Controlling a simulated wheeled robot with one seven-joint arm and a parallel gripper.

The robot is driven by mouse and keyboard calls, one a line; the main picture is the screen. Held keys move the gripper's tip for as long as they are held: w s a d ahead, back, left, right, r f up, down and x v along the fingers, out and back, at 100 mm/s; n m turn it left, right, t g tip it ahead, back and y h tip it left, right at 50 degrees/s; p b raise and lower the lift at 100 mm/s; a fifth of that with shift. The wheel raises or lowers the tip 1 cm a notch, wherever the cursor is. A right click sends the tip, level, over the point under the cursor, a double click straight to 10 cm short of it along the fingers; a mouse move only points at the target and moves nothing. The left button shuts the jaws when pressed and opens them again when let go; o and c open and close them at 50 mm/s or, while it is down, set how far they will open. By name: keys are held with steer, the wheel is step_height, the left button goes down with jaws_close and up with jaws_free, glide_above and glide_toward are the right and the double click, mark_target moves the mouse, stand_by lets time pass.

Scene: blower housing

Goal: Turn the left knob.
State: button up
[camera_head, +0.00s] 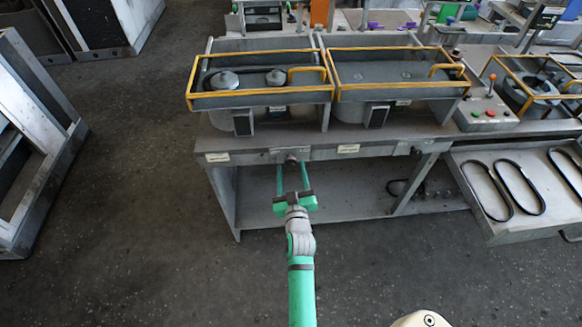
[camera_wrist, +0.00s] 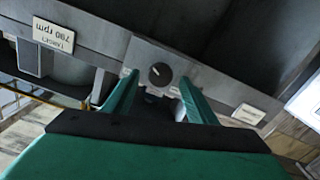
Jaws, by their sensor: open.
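The left knob (camera_head: 291,159) is a small dark round knob on the front rail of the grey workbench. In the wrist view it shows as a black dial (camera_wrist: 160,73) with a pale pointer line on a square grey plate. My gripper (camera_head: 292,168) has green fingers and is open in front of the left knob. In the wrist view my gripper (camera_wrist: 158,80) has one finger on each side of the knob, with nothing held between them. I cannot tell whether the fingertips reach past its face. A second knob (camera_head: 416,151) sits further right on the rail.
A label plate (camera_wrist: 54,36) reading target 790 rpm shows upside down in the wrist view. Two yellow-framed guards (camera_head: 258,95) stand on the bench above the rail. A pull-out tray (camera_head: 480,188) with black belts juts out at right.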

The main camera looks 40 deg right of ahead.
steer(key=shift+x, duration=1)
steer(key=c, duration=1.1)
steer(key=shift+o, duration=0.2)
steer(key=shift+m, duration=0.5)
steer(key=m, duration=0.4)
steer(key=shift+m, duration=0.4)
steer(key=m, duration=0.5)
steer(key=shift+m, duration=0.7)
